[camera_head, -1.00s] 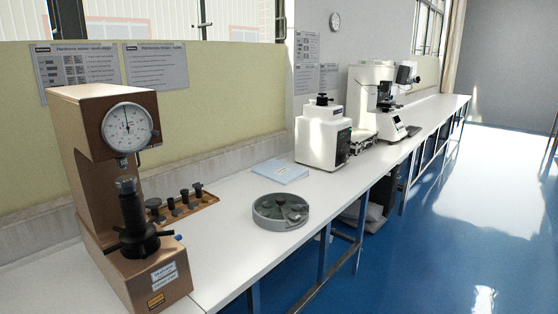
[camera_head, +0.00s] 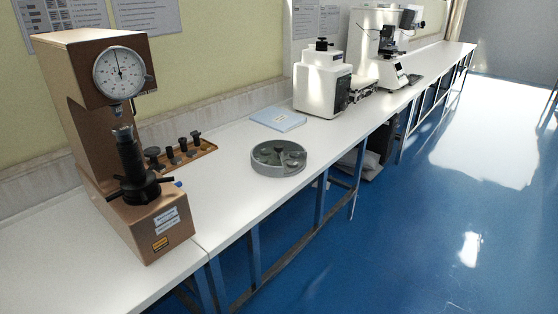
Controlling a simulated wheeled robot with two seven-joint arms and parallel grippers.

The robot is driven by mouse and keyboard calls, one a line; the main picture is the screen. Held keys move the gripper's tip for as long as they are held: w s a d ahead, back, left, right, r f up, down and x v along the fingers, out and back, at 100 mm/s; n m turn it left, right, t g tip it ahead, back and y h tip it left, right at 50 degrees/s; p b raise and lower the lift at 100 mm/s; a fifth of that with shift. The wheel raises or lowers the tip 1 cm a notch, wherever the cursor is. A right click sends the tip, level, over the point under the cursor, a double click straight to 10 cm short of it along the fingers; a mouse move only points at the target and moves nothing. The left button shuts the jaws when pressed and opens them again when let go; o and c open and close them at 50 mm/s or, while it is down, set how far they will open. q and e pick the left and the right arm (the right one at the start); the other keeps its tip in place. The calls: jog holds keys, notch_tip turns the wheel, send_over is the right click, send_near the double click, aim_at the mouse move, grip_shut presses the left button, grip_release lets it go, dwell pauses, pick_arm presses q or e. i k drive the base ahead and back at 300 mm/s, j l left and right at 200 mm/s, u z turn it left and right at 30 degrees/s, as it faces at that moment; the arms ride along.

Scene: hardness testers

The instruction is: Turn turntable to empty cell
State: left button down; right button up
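The turntable (camera_head: 279,171) is a round grey tray with a raised rim, standing on the white bench near the middle of the view. Inside it are darker cells and a few small grey pieces (camera_head: 290,154). At this size I cannot tell which cell is empty. Neither of my grippers shows in the head view.
A brown hardness tester (camera_head: 110,140) with a dial stands at the left of the white bench (camera_head: 225,205). A wooden holder (camera_head: 205,151) with several dark pieces is beside it. A blue booklet (camera_head: 278,119) and white machines (camera_head: 322,85) stand behind the turntable. Blue floor lies open at right.

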aim_at(278, 148)
jog(key=i+u, duration=0.1)
jog(key=u, duration=0.85)
jog(key=i+l+u, duration=0.15)
jog(key=l+u, duration=0.15)
jog(key=i+l+u, duration=0.25)
jog(key=l+u, duration=0.3)
jog(key=l, duration=0.15)
jog(key=l+u, duration=0.3)
jog(key=i+l, duration=0.1)
jog(key=l, duration=1)
jog(key=i+l+u, duration=0.15)
jog(key=l, duration=0.95)
